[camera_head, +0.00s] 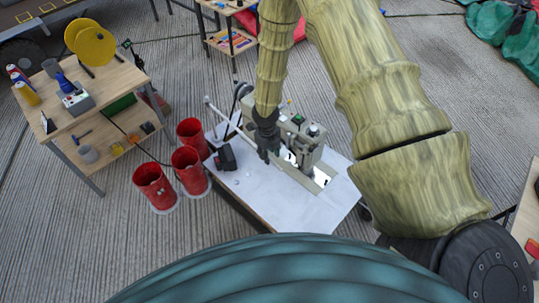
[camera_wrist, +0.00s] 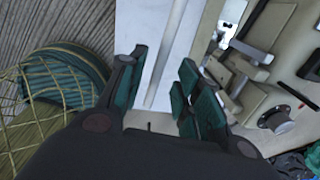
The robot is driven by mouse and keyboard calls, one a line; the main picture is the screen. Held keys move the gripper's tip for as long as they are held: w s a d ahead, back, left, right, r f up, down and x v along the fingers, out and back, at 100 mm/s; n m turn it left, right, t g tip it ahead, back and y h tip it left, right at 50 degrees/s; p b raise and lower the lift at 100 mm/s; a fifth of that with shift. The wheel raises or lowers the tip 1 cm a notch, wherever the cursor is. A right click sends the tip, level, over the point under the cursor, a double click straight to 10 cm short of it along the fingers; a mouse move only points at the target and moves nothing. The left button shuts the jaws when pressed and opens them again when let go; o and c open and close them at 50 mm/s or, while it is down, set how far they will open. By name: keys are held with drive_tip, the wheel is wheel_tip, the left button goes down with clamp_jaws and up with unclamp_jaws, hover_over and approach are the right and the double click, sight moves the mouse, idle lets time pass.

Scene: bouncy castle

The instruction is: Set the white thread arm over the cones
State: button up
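My gripper (camera_head: 268,148) points down over the white table, close to the left side of the beige machine (camera_head: 300,135). In the wrist view its fingers (camera_wrist: 163,62) are apart, with white tabletop and a thin pale strip showing between them; nothing is clearly held. A thin pale rod (camera_head: 216,110) with a knob at its end stands at the table's back left and may be the white thread arm. I cannot make out the cones for certain; my arm hides part of that area.
The white table (camera_head: 290,212) carries a small dark box (camera_head: 225,157) left of my gripper. Several red buckets (camera_head: 153,186) stand on the floor to its left. A wooden workbench (camera_head: 115,82) with tools stands further left. The table's front is mostly clear.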

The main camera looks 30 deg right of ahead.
drive_tip(key=shift+f, duration=0.95)
clamp_jaws()
